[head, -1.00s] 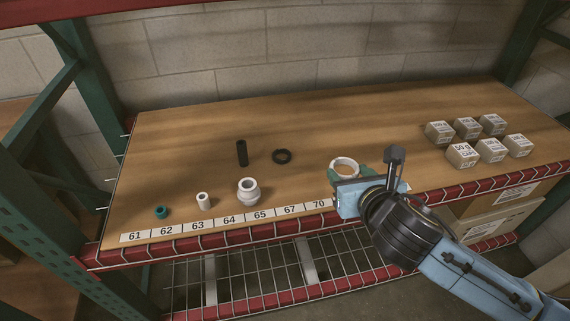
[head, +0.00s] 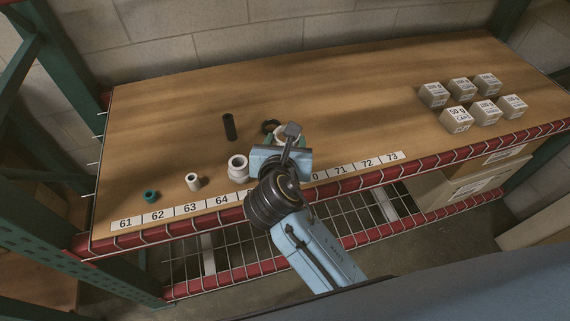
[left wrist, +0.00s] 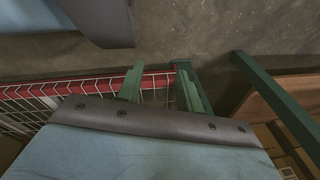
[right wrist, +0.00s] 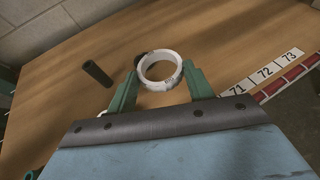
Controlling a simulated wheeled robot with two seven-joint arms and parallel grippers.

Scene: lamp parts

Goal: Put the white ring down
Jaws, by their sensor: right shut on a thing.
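The white ring (right wrist: 162,84) is between the green fingertips of my right gripper (right wrist: 160,73) in the right wrist view, and the gripper is shut on it. In the head view the white ring (head: 284,130) shows only in part behind my right gripper (head: 285,141), over the tabletop near the black ring (head: 270,126). I cannot tell whether it touches the wood. My left gripper (left wrist: 158,82) is open and empty in the left wrist view, away from the tabletop, with floor and wire mesh behind it.
A black tube (head: 229,127) stands left of the black ring. A white socket (head: 238,170), a small white sleeve (head: 193,182) and a teal cap (head: 151,196) stand near the numbered front edge. Several labelled boxes (head: 457,120) stand at the right. The wood between is clear.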

